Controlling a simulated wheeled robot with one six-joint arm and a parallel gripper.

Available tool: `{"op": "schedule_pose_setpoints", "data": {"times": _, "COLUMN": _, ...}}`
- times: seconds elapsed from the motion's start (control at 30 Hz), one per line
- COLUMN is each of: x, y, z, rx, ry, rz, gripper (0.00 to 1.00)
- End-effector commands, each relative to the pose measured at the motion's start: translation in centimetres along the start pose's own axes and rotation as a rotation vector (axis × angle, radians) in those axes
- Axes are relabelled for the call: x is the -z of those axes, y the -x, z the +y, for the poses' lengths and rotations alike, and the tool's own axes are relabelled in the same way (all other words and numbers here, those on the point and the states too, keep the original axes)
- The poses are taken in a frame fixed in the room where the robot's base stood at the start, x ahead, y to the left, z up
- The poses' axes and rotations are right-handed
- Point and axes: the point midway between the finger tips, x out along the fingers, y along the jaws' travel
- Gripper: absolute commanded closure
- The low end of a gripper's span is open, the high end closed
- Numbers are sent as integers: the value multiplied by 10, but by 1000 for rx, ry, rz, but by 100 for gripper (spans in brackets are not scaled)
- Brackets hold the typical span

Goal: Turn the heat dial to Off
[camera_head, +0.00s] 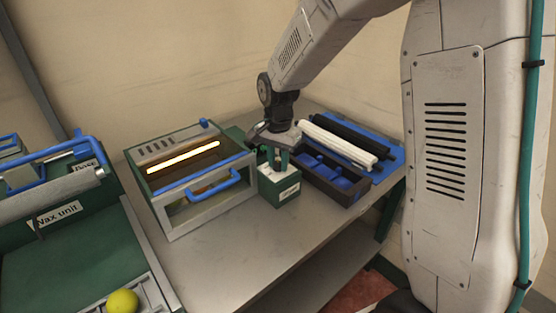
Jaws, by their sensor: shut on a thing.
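A dark tray (335,184) with blue compartments sits close to the right of the box, with white and black rollers (338,142) behind it. The bench front is clear.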

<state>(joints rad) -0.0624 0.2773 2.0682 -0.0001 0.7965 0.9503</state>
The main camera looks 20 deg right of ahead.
Motion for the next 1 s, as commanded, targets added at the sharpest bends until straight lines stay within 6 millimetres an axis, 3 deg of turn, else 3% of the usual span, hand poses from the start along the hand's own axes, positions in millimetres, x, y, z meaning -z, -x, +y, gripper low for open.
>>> {"op": "schedule_pose_setpoints", "data": {"times": 1.0, "x": 0, "y": 1, "z": 0, "rx": 1, "ry": 917, "rz": 2, "gripper": 96}}
